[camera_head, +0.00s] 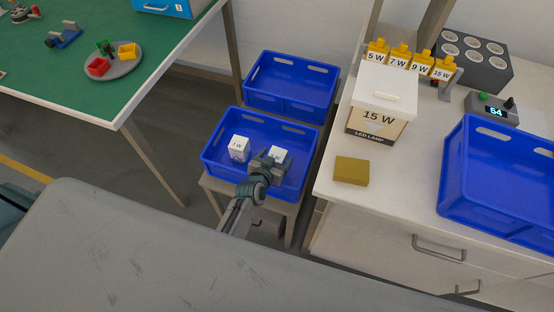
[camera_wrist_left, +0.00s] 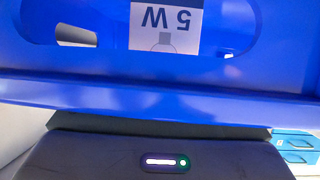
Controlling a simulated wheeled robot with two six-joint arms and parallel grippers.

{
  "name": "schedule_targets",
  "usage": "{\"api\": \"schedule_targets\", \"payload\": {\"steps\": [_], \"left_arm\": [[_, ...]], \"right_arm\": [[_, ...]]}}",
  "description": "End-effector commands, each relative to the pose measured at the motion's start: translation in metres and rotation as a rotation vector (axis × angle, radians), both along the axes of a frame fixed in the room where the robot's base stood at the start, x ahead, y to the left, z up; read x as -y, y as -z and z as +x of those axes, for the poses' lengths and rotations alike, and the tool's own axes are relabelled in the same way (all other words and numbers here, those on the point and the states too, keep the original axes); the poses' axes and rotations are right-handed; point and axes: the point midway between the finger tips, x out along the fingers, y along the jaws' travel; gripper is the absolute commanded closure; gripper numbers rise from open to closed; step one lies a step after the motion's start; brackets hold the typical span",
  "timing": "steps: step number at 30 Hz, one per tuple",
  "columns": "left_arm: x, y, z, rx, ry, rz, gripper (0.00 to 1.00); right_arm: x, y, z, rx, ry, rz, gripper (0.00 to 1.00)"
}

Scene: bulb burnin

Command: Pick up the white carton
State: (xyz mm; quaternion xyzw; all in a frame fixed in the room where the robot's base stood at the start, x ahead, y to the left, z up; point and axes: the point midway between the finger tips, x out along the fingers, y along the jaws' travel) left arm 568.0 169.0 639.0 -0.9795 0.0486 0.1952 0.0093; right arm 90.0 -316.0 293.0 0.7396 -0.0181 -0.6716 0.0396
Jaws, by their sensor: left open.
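Two small white cartons stand in the near blue crate (camera_head: 212,164). The left one (camera_head: 240,148) is marked 7 W. The right one (camera_head: 281,152) is partly hidden behind my left gripper (camera_head: 268,165), which is open at the crate's near side. I cannot tell if the gripper touches the carton or the crate. In the left wrist view, a white carton face marked 5 W (camera_wrist_left: 164,24) shows upside down through a slot in the blue crate wall (camera_wrist_left: 160,78). The gripper's fingers are not visible there. My right gripper is not in view.
Another blue crate (camera_head: 292,105) stands behind, seemingly empty. On the white counter at right are a 15 W lamp box (camera_head: 376,128), an ochre block (camera_head: 351,171), a bulb rack (camera_head: 410,64) and a large blue crate (camera_head: 452,208). A green-topped table (camera_head: 120,48) is at left.

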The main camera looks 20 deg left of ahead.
Motion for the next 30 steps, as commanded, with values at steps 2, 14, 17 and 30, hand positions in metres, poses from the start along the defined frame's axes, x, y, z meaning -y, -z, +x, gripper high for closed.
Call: {"api": "schedule_targets", "payload": {"steps": [2, 14, 17, 30], "left_arm": [[0.000, 0.002, 0.004, 0.000, 0.000, 0.000, 0.24], [0.000, 0.002, 0.004, 0.000, 0.000, 0.000, 0.57], [0.000, 0.002, 0.004, 0.000, 0.000, 0.000, 0.73], [0.000, -0.028, 0.004, 0.002, 0.000, 0.001, 0.73]], "right_arm": [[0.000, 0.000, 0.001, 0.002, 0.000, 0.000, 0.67], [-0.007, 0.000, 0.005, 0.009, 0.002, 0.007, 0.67], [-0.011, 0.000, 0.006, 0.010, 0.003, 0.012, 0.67], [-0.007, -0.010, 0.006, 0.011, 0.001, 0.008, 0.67]]}}
